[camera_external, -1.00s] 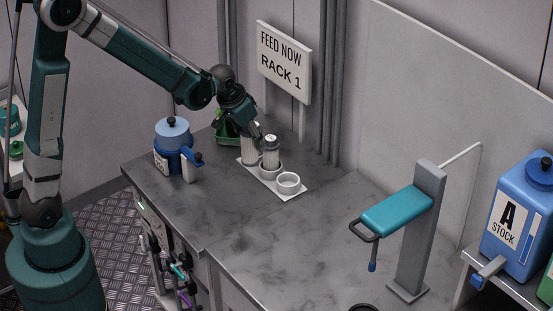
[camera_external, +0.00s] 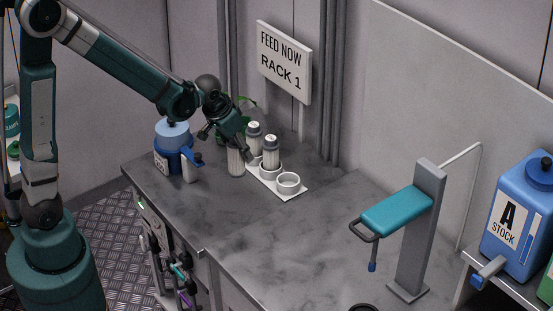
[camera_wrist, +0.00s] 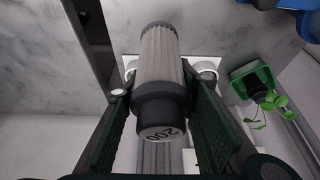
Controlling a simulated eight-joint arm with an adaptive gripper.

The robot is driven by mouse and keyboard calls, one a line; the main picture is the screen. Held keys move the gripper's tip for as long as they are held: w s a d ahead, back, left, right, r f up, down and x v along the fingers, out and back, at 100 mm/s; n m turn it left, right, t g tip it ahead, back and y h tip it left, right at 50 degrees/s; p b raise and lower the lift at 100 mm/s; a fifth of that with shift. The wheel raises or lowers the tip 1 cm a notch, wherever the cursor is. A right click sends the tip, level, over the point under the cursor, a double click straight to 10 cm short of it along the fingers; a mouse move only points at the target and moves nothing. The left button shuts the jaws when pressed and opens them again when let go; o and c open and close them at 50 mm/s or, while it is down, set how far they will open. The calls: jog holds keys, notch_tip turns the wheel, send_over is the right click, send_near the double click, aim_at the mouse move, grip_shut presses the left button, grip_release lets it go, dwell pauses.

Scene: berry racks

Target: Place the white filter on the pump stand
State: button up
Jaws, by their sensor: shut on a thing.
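My gripper (camera_external: 240,143) is shut on a pale, pleated filter (camera_external: 235,162) with dark end caps, beside the left end of the white tray. In the wrist view, the held filter (camera_wrist: 160,60) lies between the two fingers (camera_wrist: 162,105), and its near cap reads "200". Two similar filters, one rear (camera_external: 254,133) and one nearer (camera_external: 271,150), stand upright on the tray (camera_external: 298,193). An empty white cup (camera_external: 288,183) is at the tray's front end. A grey post (camera_external: 415,230) with a teal arm (camera_external: 397,210), possibly the pump stand, stands at right.
A blue jug (camera_external: 172,150) stands left of the held filter. A green container (camera_wrist: 252,80) with a plant is close by in the wrist view. A blue stock tank (camera_external: 520,220) is at far right. The counter (camera_external: 255,235) between tray and post is clear.

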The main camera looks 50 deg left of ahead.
jog(key=s+d+f, duration=0.1)
jog(key=s+d, duration=0.1)
jog(key=s, duration=0.8)
jog(key=shift+s+d+b, duration=0.15)
jog(key=shift+s+b, duration=0.25)
jog(key=shift+b, duration=0.05)
jog(key=shift+f, duration=0.1)
jog(key=shift+f, duration=0.1)
jog(key=shift+f+b, duration=0.7)
jog(key=shift+f, duration=2.15)
jog(key=shift+f+b, duration=0.5)
jog(key=shift+f, duration=1.55)
jog(key=shift+f, duration=0.2)
jog(key=o, duration=0.9)
